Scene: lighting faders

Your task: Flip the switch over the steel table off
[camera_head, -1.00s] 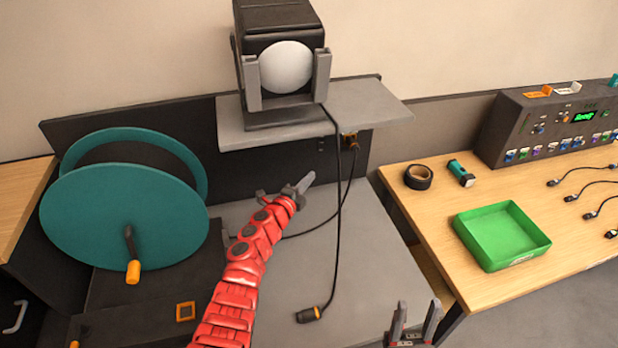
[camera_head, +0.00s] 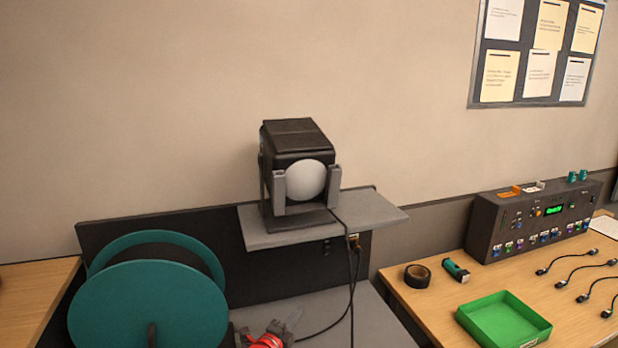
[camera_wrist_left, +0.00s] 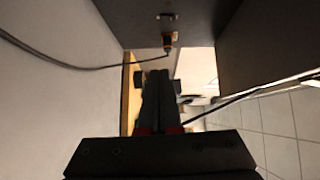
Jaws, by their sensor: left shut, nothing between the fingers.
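The grey steel table (camera_head: 375,322) stands at the bottom centre of the head view, with a dark back panel (camera_head: 150,225) behind it. On the panel, under the grey shelf, is a small dark fitting (camera_head: 326,247) that may be the switch; its position is too small to read. Beside it is an orange-and-black plug (camera_head: 353,242), also at the top of the left wrist view (camera_wrist_left: 168,40). My left gripper (camera_head: 293,317) is shut and empty, below and left of the fitting, apart from it. Its dark fingers (camera_wrist_left: 159,90) point toward the plug side in the wrist view. My right gripper is out of view.
A black lamp (camera_head: 297,145) with a white globe stands on the shelf (camera_head: 375,212). Cables hang from there. A teal reel (camera_head: 150,310) stands left. On the right wooden table are a green tray (camera_head: 505,325), black tape (camera_head: 417,276) and a fader console (camera_head: 530,225).

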